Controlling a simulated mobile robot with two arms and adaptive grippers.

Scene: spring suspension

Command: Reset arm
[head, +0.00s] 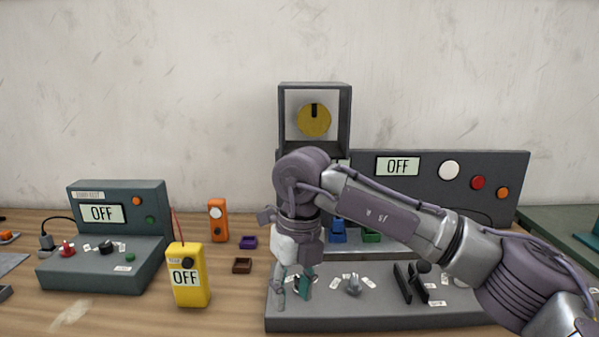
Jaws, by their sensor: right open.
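My right arm comes in from the lower right of the head view and bends down over the large grey test station (470,310). My right gripper (291,290) points down near the left end of the station's base. It is open, around or close beside a small teal part (304,284); I cannot tell whether it touches it. A grey frame with a yellow dial (314,120) stands behind my arm. My arm hides part of the station. My left gripper is not in view.
A smaller grey console (70,270) reading OFF stands at the left. A yellow meter (188,275) reading OFF, an orange device (218,220), a purple tray (248,242) and a brown tray (242,265) are between it and the station. Black levers (408,284) rise from the station base.

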